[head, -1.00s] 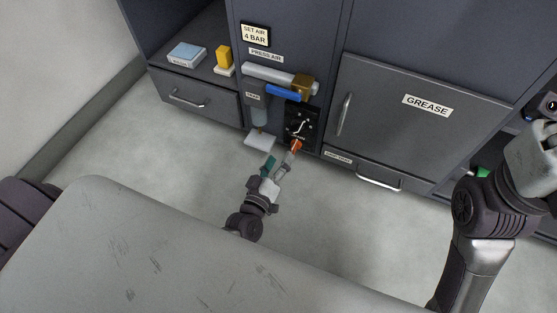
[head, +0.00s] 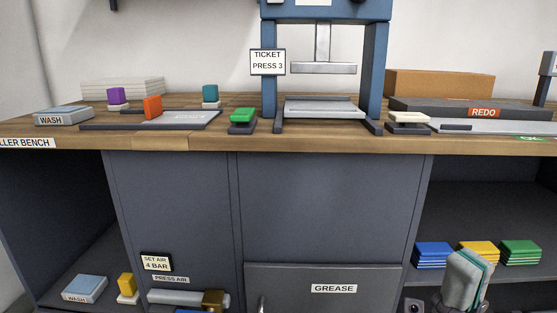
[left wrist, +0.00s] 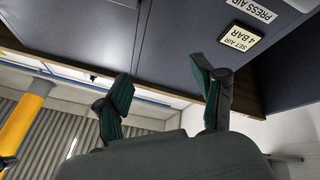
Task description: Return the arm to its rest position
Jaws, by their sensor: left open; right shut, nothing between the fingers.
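My right gripper (head: 476,260) shows at the lower right of the head view, in front of the open shelf to the right of the GREASE door. It is a pale grey body with teal pads, shut and empty. My left gripper (left wrist: 162,78) is out of the head view. In the left wrist view its two dark fingers with green pads stand wide apart, with nothing between them. Behind it are the dark cabinet front and the SET AIR 4 BAR sign (left wrist: 241,38). The rest of both arms is hidden.
The wooden bench top (head: 180,142) carries a blue press (head: 270,85), a green-topped pad (head: 242,117) and a grey REDO tray (head: 430,106). Blue, yellow and green stacks (head: 478,252) stand on the right shelf. The GREASE door (head: 330,275) is shut.

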